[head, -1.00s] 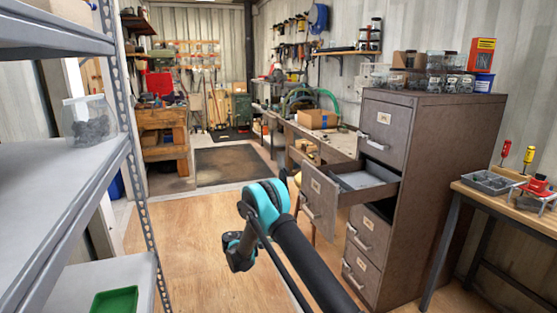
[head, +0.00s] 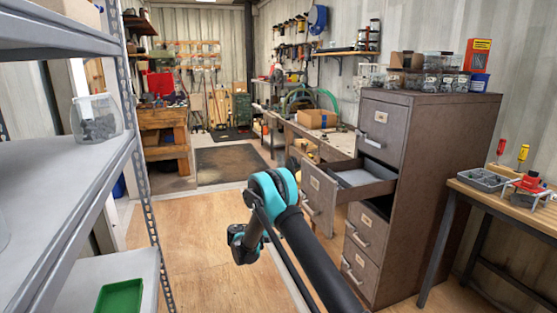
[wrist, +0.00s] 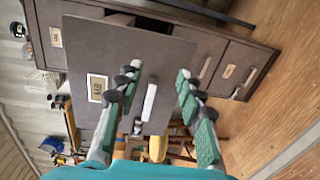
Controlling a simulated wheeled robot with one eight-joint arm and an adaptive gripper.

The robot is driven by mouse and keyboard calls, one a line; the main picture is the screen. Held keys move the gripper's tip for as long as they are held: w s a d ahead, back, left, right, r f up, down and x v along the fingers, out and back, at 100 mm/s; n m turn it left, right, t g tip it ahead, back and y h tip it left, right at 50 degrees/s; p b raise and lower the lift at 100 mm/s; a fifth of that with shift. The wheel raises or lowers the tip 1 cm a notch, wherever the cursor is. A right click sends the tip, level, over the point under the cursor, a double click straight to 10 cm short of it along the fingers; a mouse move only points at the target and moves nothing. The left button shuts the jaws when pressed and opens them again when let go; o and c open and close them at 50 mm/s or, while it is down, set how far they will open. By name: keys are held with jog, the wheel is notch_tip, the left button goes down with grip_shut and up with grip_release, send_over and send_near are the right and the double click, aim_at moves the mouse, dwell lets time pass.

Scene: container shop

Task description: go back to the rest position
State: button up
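My arm shows in the head view in front of the filing cabinet (head: 392,150); my gripper is hidden there behind the arm. In the wrist view my gripper (wrist: 158,88) is open and empty, its two green-padded fingers apart. Beyond the fingers is the front of the pulled-out drawer (wrist: 110,60), with its label and light handle (wrist: 150,101). The handle lies in line with the gap between the fingers, and no finger appears to hold it. In the head view the same drawer (head: 320,188) stands open with something pale inside.
A grey shelf unit (head: 75,185) rises close on the left, holding a clear bin (head: 96,118) and a green tray (head: 119,298). A small table (head: 505,205) with tools stands at the right. The wooden floor (head: 180,250) between shelf and cabinet is clear.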

jog(key=s+d+r+g+y, duration=0.2)
jog(key=s+d+r+y, duration=0.65)
jog(key=s+d, duration=0.6)
jog(key=s+a+f+m+y, duration=0.1)
jog(key=s+m+y, duration=0.3)
jog(key=s, duration=2.2)
jog(key=shift+s+a+f+y, duration=0.15)
jog(key=shift+s+f+y, duration=0.25)
jog(key=shift+y, duration=1.35)
